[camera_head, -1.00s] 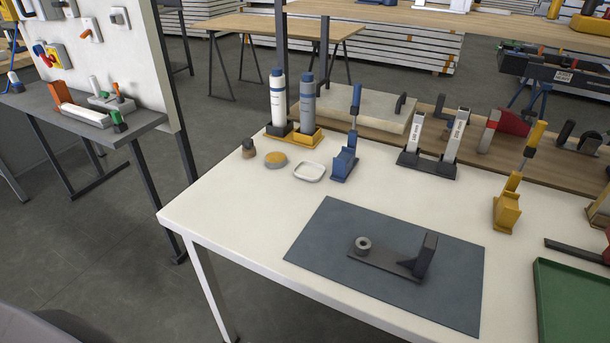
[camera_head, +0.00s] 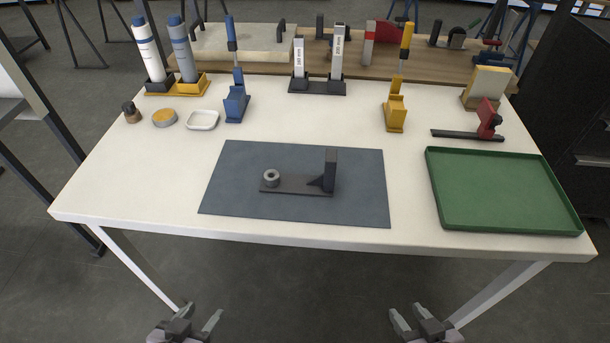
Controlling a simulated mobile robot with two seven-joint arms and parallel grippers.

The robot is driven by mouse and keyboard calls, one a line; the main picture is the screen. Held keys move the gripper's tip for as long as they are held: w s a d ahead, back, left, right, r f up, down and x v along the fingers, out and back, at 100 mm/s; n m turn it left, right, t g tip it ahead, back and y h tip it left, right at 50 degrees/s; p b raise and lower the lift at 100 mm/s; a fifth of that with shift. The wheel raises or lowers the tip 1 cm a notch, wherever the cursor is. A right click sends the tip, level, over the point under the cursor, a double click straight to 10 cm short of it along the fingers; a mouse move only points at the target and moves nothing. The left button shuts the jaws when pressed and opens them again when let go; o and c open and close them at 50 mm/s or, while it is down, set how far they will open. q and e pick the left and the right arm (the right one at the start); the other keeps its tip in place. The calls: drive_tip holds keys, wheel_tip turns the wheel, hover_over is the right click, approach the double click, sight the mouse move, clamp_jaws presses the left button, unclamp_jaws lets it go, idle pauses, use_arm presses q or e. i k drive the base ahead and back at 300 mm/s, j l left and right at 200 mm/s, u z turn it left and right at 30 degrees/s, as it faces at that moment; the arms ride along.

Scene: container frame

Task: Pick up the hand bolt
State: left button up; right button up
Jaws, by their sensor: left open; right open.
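I cannot identify the hand bolt for certain. A grey ring-shaped piece (camera_head: 271,177) sits on the left end of a dark flat bracket (camera_head: 292,185) with an upright block at its right end. The bracket lies on a blue-grey mat (camera_head: 350,205) at the table's middle. A small brown piece with a dark top (camera_head: 132,114) stands at the table's left. My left gripper (camera_head: 204,314) and my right gripper (camera_head: 428,314) are both open and empty, low in the view in front of the table's front edge, well apart from everything on it.
The white table (camera_head: 130,185) has a green tray (camera_head: 505,195), empty, at right. A red clamp (camera_head: 487,122) lies behind it. Blue (camera_head: 236,105) and yellow (camera_head: 396,112) holders, a white dish (camera_head: 203,120), a round yellow-topped tin (camera_head: 165,118) and two bottles (camera_head: 184,55) stand along the back.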

sight(128, 108)
drive_tip(key=j+z, duration=0.15)
drive_tip(key=z, duration=1.5)
drive_tip(key=k+j+z, duration=0.1)
drive_tip(key=j, duration=0.25)
drive_tip(key=k+j+z, duration=0.15)
drive_tip(key=k+j, duration=1.1)
drive_tip(key=j, duration=0.3)
